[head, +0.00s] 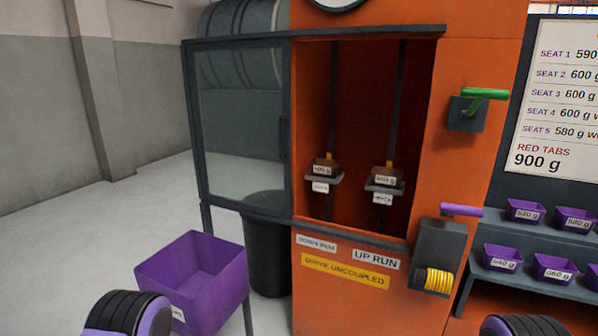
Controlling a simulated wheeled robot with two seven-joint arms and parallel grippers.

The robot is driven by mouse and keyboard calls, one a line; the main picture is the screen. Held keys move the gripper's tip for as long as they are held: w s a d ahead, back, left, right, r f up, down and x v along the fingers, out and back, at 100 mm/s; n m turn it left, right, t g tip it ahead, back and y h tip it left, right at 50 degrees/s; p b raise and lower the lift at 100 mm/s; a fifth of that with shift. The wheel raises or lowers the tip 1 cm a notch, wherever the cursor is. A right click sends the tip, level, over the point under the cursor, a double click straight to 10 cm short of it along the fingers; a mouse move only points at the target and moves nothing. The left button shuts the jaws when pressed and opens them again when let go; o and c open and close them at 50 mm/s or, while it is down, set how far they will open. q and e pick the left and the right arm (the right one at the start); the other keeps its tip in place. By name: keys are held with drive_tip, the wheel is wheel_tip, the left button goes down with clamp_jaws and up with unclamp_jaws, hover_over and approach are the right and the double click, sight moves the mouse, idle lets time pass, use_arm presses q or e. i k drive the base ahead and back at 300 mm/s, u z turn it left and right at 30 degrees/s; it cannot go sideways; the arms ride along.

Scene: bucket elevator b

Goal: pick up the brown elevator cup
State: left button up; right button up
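Two brown cups show in the head view inside the open orange cabinet of the elevator. The left brown cup (326,162) sits on a small grey seat (323,181) on a dark vertical strip. The right brown cup (388,173) sits on a similar grey seat (385,188) on a second strip, a little nearer. Each cup has a white weight label on its front, too small to read surely, and a yellow piece behind its top. Neither gripper is in view. Only rounded black and purple parts of my arms show at the bottom edge.
A glazed door (240,120) stands swung open at the left of the cabinet. A purple bin (195,280) stands in front. Small purple labelled cups (525,210) sit on grey shelves at right. A green lever (484,94) and a purple handle (461,210) project from the cabinet.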

sight(328, 169)
drive_tip(key=u, duration=0.3)
drive_tip(key=k, duration=0.35)
drive_tip(key=u, duration=0.6)
drive_tip(key=i, duration=1.15)
drive_tip(key=z, duration=0.75)
